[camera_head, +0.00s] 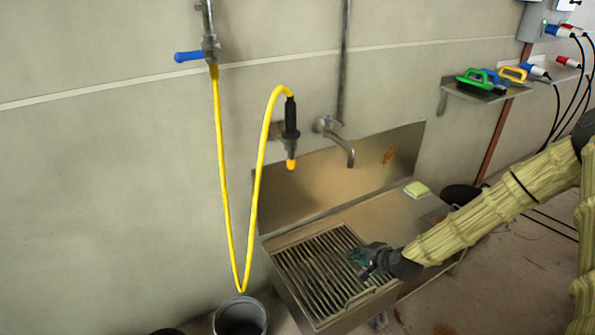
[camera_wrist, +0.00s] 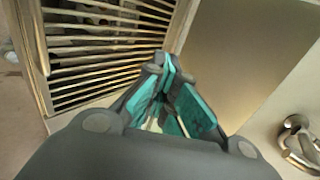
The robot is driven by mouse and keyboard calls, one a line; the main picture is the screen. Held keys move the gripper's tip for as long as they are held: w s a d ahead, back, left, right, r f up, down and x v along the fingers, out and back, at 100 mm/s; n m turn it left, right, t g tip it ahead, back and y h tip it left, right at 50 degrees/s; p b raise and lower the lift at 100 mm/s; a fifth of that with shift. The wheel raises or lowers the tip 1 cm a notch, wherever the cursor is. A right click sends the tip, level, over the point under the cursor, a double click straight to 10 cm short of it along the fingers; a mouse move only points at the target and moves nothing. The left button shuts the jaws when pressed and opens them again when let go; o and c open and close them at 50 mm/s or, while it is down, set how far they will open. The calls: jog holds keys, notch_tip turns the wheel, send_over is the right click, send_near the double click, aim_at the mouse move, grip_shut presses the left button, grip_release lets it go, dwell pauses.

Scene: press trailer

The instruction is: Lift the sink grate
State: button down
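The sink grate (camera_head: 318,268), a rack of parallel metal bars in a frame, lies level over the left part of the metal sink in the head view. In the wrist view the grate (camera_wrist: 105,45) fills the upper left. My gripper (camera_head: 356,257) is low over the grate's right part in the head view. In the wrist view its teal-padded fingers (camera_wrist: 168,80) converge near the grate's edge, with a narrow gap between the pads. I cannot tell whether they touch or hold a bar.
The sink's metal drainboard (camera_head: 385,215) carries a yellow-green sponge (camera_head: 417,189). A faucet (camera_head: 340,140) and a yellow hose (camera_head: 222,180) hang above on the wall. A grey bucket (camera_head: 240,316) stands at the sink's left. A shelf (camera_head: 470,92) holds brushes at right.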

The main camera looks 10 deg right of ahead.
jog(key=shift+w+a+r+p, duration=2.25)
jog(key=shift+w+r, duration=3.25)
jog(key=shift+w, duration=0.55)
jog(key=w+a+r, duration=0.1)
jog(key=w+a, duration=0.1)
jog(key=w, duration=0.5)
jog(key=w+a+r, duration=0.2)
jog(key=w+a, duration=0.1)
jog(key=w, duration=0.5)
jog(key=shift+a+r+b, duration=0.2)
jog(key=shift+b, duration=0.15)
jog(key=shift+w, duration=0.15)
jog(key=c, duration=1.4)
grip_release()
jog(key=shift+o, duration=0.2)
